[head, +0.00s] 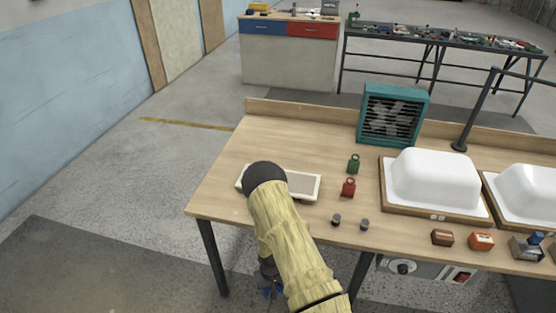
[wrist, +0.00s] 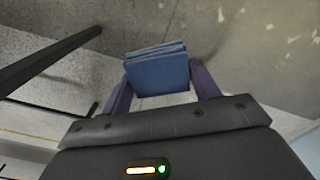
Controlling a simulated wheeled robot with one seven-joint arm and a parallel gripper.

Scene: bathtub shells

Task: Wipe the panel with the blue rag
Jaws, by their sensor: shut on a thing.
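My gripper (wrist: 160,88) is shut on a folded blue rag (wrist: 157,74), which sits between the two fingers above bare floor in the wrist view. In the head view my gripper (head: 268,279) hangs low in front of the bench's front edge, mostly hidden by my arm. A scrap of the blue rag (head: 270,293) shows below it. A grey control panel (head: 430,270) with a round dial and a red switch is fixed under the bench's front edge, right of my gripper and apart from it. Whether the panel is dirty is too small to tell.
A shallow white-rimmed tray (head: 312,196) lies on the bench (head: 225,190), partly behind my arm. White tub shells (head: 435,180), a teal fan (head: 392,115), and green and red weights stand to the right. A bench leg (head: 213,258) is left of my gripper. Floor at left is clear.

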